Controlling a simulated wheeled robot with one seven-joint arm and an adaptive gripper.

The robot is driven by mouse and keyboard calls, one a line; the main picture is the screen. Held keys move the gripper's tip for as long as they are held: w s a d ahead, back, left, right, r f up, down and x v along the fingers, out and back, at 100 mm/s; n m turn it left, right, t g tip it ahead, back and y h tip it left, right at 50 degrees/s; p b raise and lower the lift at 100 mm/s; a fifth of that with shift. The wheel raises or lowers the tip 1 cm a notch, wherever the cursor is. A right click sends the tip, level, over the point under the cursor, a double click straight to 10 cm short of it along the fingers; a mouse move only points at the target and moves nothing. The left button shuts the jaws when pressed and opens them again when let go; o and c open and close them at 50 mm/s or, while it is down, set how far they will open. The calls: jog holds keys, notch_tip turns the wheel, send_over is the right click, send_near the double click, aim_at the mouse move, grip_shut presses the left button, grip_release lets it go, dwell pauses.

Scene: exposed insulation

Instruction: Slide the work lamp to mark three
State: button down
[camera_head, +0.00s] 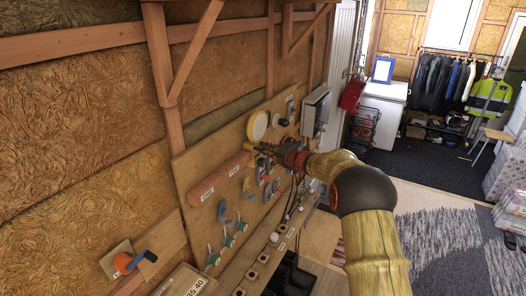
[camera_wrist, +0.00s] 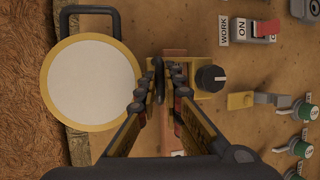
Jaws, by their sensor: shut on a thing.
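The work lamp (camera_head: 257,125) is a round pale disc with a yellow rim, upright on the wall board in the head view. In the wrist view the lamp (camera_wrist: 92,85) fills the left side, with a black bracket at its top. My gripper (camera_head: 264,148) is just below and right of it. In the wrist view my gripper (camera_wrist: 160,88) is shut on a slim dark upright part beside the lamp, seemingly its handle. A yellow block with a black knob (camera_wrist: 211,78) is just right of the fingers. Mark three cannot be made out.
A reddish rail (camera_head: 222,177) with white labels runs down-left from the lamp. Below it are blue hooks and green-topped knobs (camera_head: 228,240). A red switch (camera_wrist: 267,29) labelled ON is at the wrist view's upper right. A grey box (camera_head: 315,110) is right of the lamp.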

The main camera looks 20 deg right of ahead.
jog(key=shift+d, duration=0.15)
jog(key=c, duration=2.4)
grip_release()
jog(key=shift+o, duration=0.9)
jog(key=shift+w+d, duration=0.15)
jog(key=shift+w, duration=0.05)
jog(key=shift+s, duration=0.1)
jog(key=shift+s, duration=0.1)
jog(key=v, duration=1.1)
jog(key=shift+s, duration=0.3)
